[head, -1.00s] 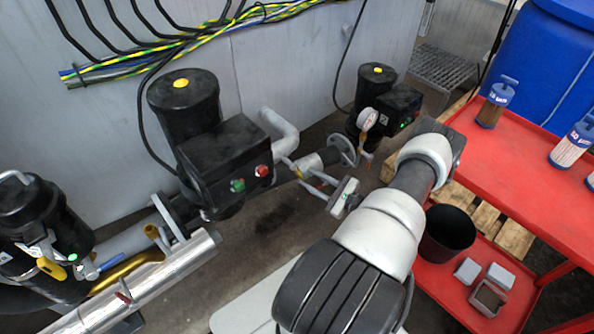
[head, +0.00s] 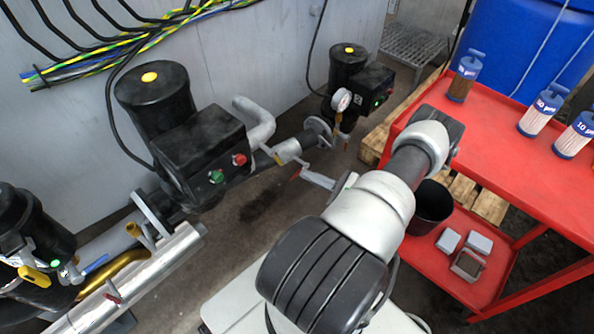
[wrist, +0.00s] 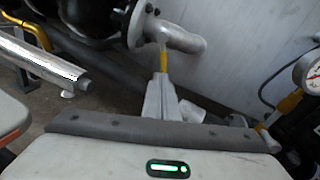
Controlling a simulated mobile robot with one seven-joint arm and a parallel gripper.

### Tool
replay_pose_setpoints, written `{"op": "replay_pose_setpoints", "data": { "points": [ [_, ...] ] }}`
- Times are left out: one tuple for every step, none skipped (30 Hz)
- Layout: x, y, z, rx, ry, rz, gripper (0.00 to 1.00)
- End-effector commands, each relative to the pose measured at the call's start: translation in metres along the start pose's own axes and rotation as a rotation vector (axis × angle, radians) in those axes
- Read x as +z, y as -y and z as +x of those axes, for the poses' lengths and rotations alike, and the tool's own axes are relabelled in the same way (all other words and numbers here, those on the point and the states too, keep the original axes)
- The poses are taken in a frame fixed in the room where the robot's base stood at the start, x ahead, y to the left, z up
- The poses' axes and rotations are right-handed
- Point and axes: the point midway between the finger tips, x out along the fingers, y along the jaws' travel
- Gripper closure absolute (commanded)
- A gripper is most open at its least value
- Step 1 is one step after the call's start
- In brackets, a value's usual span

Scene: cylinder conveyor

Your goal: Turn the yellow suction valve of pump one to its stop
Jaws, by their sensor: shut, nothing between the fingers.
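A yellow valve handle (wrist: 163,60) hangs below a grey flanged pipe in the wrist view, straight beyond my fingertips. It looks small in the head view (head: 277,158), beside the near black pump's control box. My gripper (wrist: 160,84) is shut and empty. Its tips are at or very close to the handle's lower end; I cannot tell whether they touch. In the head view my gripper (head: 300,174) is right of the handle. Another yellow handle (head: 33,277) is on the black canister at left. No label shows which pump is number one.
The near pump's box (head: 200,150) has green and red buttons. A pressure gauge (head: 342,100) is by the far pump, with yellow beneath it (wrist: 290,102). A red cart (head: 490,150) with filter cartridges and a black bucket (head: 430,208) stand right. Bare floor lies below the pipe.

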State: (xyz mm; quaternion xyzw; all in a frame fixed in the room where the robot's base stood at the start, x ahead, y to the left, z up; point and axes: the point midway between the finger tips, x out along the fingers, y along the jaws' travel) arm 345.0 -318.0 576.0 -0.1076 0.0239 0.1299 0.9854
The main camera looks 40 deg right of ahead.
Motion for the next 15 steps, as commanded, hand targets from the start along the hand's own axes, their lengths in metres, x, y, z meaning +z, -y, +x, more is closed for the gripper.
{"op": "replay_pose_setpoints", "data": {
  "points": [
    [-0.003, -0.006, 0.002, -0.006, 0.002, 0.117, 1.0],
    [-0.005, -0.01, 0.003, -0.009, 0.003, 0.204, 1.0],
    [-0.008, -0.016, 0.005, -0.014, 0.005, 0.33, 1.0],
    [-0.011, -0.02, 0.007, -0.017, 0.007, 0.429, 1.0],
    [-0.012, -0.024, 0.009, -0.02, 0.009, 0.528, 1.0],
    [-0.015, -0.029, 0.012, -0.022, 0.013, 0.658, 1.0],
    [-0.017, -0.033, 0.014, -0.026, 0.017, 0.752, 1.0],
    [-0.018, -0.036, 0.016, -0.028, 0.019, 0.841, 1.0],
    [-0.019, -0.04, 0.018, -0.029, 0.025, 0.953, 1.0],
    [-0.021, -0.043, 0.02, -0.031, 0.027, 1.029, 1.0],
    [-0.022, -0.045, 0.022, -0.032, 0.03, 1.098, 1.0],
    [-0.023, -0.048, 0.024, -0.033, 0.035, 1.18, 1.0],
    [-0.023, -0.05, 0.025, -0.034, 0.037, 1.231, 1.0],
    [-0.024, -0.051, 0.026, -0.034, 0.039, 1.275, 1.0],
    [-0.024, -0.052, 0.027, -0.035, 0.041, 1.321, 1.0]
  ]
}}
